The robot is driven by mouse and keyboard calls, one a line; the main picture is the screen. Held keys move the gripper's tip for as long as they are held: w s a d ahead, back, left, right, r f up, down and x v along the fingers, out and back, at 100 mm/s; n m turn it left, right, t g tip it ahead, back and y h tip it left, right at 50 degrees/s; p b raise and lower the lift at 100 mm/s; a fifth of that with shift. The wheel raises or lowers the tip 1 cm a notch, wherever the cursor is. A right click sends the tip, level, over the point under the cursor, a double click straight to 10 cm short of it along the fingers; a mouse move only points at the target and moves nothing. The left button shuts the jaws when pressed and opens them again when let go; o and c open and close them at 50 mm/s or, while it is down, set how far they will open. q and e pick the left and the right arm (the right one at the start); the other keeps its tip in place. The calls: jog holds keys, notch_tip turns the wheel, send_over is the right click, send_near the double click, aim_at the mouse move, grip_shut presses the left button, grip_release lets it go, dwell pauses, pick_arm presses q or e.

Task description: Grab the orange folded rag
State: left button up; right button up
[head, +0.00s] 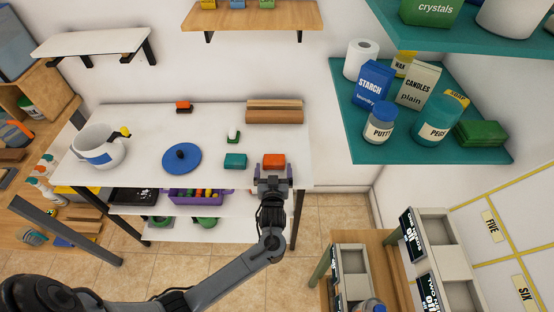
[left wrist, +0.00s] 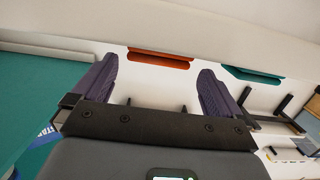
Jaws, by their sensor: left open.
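The orange folded rag (head: 273,161) lies at the front right of the white table, near its front edge. My left gripper (head: 273,174) is open and empty just in front of the rag, its two fingers spread toward it. In the left wrist view the orange rag (left wrist: 160,57) shows between and just beyond the open purple-grey fingertips (left wrist: 158,72). I cannot tell whether any finger touches it. My right gripper is in neither view.
A teal folded rag (head: 235,161) lies close to the left of the orange one. A blue round lid (head: 182,158), a white pot (head: 100,148), a small orange-and-black item (head: 184,106) and brown stacked boards (head: 275,112) also stand on the table (head: 215,125).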

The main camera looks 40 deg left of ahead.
aim_at(274, 154)
pick_arm(q)
jog(key=shift+b+x, duration=0.35)
jog(key=shift+x, duration=3.45)
jog(key=shift+s+f, duration=0.1)
jog(key=shift+c, duration=0.5)
jog(key=c, duration=0.7)
